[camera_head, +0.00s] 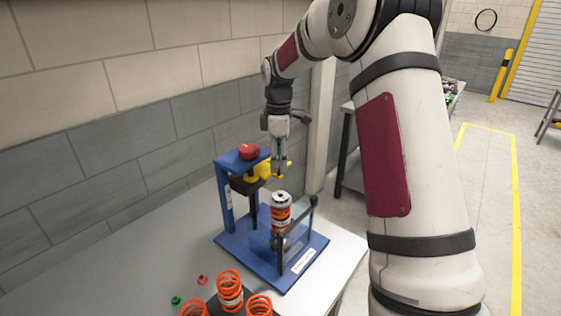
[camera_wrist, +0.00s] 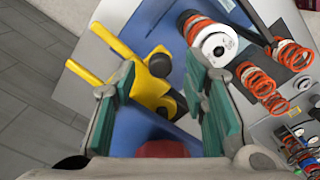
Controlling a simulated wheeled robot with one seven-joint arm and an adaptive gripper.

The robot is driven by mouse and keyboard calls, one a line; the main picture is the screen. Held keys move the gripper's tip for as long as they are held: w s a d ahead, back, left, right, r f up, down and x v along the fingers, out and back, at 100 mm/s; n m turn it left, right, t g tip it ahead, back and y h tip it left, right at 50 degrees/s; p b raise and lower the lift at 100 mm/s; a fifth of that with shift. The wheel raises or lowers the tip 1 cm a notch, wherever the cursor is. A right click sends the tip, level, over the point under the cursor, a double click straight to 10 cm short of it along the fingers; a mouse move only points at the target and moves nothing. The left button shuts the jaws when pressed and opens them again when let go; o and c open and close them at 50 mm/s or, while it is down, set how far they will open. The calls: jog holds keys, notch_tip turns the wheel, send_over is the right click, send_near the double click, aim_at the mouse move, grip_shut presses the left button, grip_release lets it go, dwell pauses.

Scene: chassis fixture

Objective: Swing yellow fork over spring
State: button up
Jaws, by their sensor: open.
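The yellow fork (camera_head: 265,171) is on the blue fixture (camera_head: 224,202), below a red knob (camera_head: 249,151). In the wrist view the yellow fork (camera_wrist: 150,92) has its two prongs pointing to the upper left, away from the spring. The orange spring (camera_head: 281,214) with its silver cap stands upright on the fixture base; in the wrist view the spring (camera_wrist: 196,25) is at the top, right of the fork. My gripper (camera_head: 281,160) is above the spring, beside the fork. In the wrist view my gripper (camera_wrist: 162,90) is open, with the fork's body between its green-padded fingers and no clear grip.
A clear guard (camera_head: 300,230) with a dark frame stands at the spring's right. Several loose orange springs (camera_head: 230,285) stand at the table's front. Small red and green parts (camera_head: 176,300) lie beside them. A brick wall (camera_head: 120,160) is behind; the table's left is bare.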

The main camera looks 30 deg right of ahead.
jog(key=shift+f, duration=0.75)
grip_shut()
